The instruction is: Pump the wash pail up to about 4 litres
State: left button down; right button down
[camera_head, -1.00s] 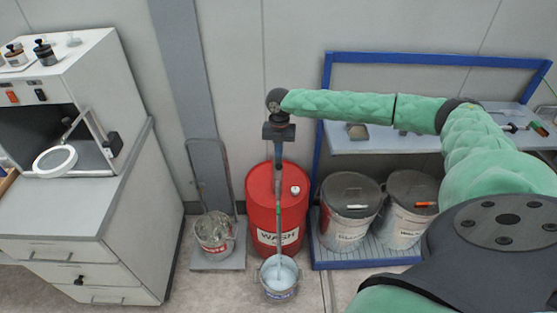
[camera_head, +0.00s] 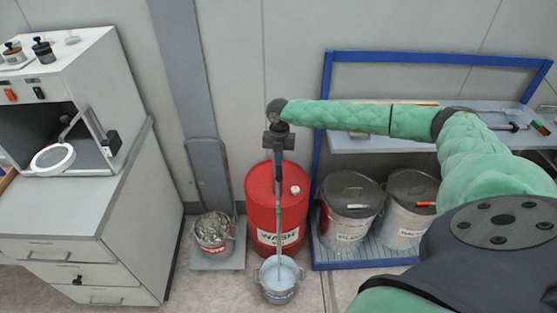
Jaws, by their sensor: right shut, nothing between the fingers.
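The red drum marked WASH (camera_head: 263,205) stands on the floor against the wall. The wash pail (camera_head: 279,292), a small metal pail with pale blue liquid in it, stands on the floor in front of the drum. A thin upright line (camera_head: 278,225) runs from below my right gripper down to the pail; I cannot tell if it is a stream or a rod. My right gripper (camera_head: 278,150) is shut and empty above the drum, pointing down. It hides the drum's top behind it, and I cannot tell whether it touches the pump. My left gripper is not in view.
A grey hand truck (camera_head: 215,170) bears a pail of waste (camera_head: 213,233) left of the drum. Two lidded bins (camera_head: 350,212) stand on the blue rack (camera_head: 400,254) at right. A grey cabinet with drawers (camera_head: 90,240) fills the left.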

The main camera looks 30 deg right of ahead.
dwell(0.4)
jog(key=shift+w+d+r+p, duration=0.15)
jog(key=shift+w+d+r, duration=0.1)
jog(key=shift+w+d, duration=0.2)
jog(key=shift+w+d+r+p, duration=0.15)
jog(key=shift+w+d+r, duration=0.15)
jog(key=shift+w, duration=0.2)
jog(key=shift+w+d, duration=0.2)
jog(key=shift+d, duration=0.05)
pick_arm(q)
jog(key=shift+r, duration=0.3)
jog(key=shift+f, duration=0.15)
